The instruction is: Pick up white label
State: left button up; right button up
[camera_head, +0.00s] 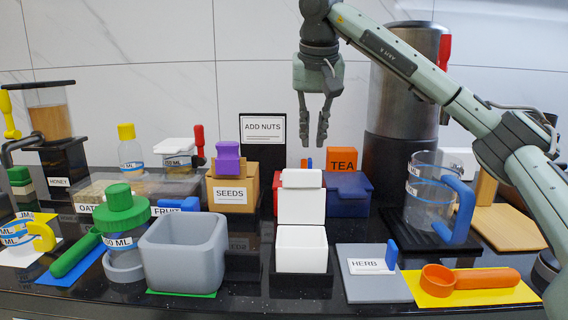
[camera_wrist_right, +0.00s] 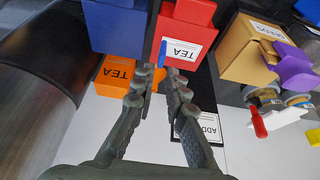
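Several white labels show, and I cannot tell which one the task means. The ADD NUTS label (camera_head: 263,129) is on a black upright sign at the back; part of it shows in the wrist view (camera_wrist_right: 208,127). The SEEDS label (camera_head: 231,195) is on a tan box, the HERB label (camera_head: 366,265) on a grey slab. In the wrist view, a red box (camera_wrist_right: 190,12) bears a white label (camera_wrist_right: 181,48). My right gripper (camera_head: 314,144) hangs empty above the counter's back, right of the ADD NUTS sign, its fingers slightly apart. My left gripper is out of view.
A white open-lidded box (camera_head: 302,250) stands front centre, beside a grey bin (camera_head: 183,253). An orange TEA box (camera_head: 342,158) and a blue box (camera_head: 348,193) stand behind. A dark metal cylinder (camera_head: 402,95) is right of the gripper. The counter is crowded.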

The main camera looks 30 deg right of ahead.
aim_at(310, 160)
jog(key=shift+w+d+f, duration=0.1)
jog(key=shift+w+f, duration=0.2)
jog(key=shift+f, duration=0.1)
jog(key=shift+d+f, duration=0.2)
jog(key=shift+f, duration=0.65)
jog(key=x, duration=0.4)
jog(key=shift+w+a+f, duration=0.1)
jog(key=shift+f, duration=0.15)
jog(key=shift+w+f, duration=0.1)
jog(key=shift+f, duration=0.1)
grip_shut()
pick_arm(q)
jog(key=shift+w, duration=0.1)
